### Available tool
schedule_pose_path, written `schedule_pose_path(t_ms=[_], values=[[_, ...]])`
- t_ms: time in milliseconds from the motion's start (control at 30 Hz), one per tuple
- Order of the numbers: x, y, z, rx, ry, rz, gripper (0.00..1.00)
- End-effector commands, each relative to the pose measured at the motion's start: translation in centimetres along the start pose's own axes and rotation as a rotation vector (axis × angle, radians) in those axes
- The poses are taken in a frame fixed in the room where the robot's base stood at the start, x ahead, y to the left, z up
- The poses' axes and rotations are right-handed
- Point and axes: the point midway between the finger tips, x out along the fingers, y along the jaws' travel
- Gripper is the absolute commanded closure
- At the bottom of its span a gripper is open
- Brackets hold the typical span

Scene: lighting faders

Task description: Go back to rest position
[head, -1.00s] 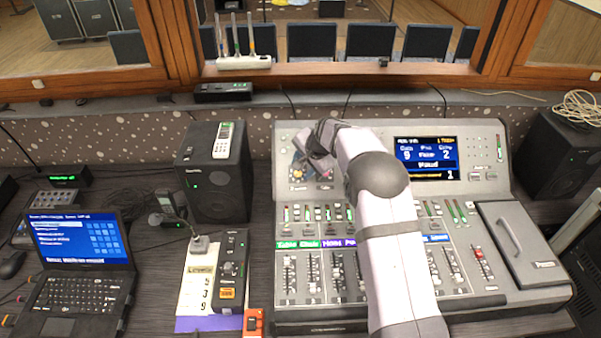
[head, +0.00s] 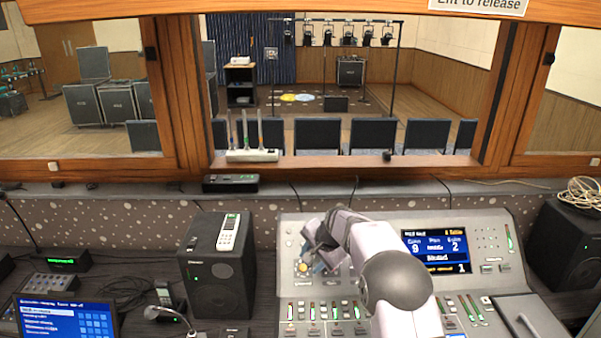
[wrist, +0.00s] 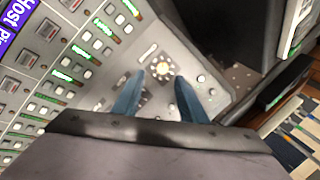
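My gripper (wrist: 158,98) is over the upper left part of the lighting console (wrist: 110,98). In the wrist view its two blue fingers are apart, with nothing between them. A round, lit, cream-coloured button (wrist: 162,69) on the console shows just beyond the fingertips. In the head view the gripper (head: 306,262) is partly hidden by my own arm, which reaches over the console (head: 490,222). The console screen (head: 435,250) is lit blue.
A black speaker (head: 218,275) with a white remote (head: 229,232) on top stands left of the console. A laptop (head: 65,318) is at the lower left. Another speaker (head: 567,245) stands at the right.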

Motion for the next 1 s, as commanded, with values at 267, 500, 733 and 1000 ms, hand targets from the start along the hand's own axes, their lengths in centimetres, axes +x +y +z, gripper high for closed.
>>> schedule_pose_path(t_ms=[267, 500, 733, 1000], values=[[-4.6, 5.3, 2.2, -0.166, -0.029, 0.099, 0.61], [-10.5, 14.1, 6.7, -0.402, -0.103, 0.227, 0.61], [-15.5, 23.4, 12.0, -0.62, -0.205, 0.33, 0.61], [-18.8, 31.1, 16.9, -0.792, -0.307, 0.396, 0.61]])
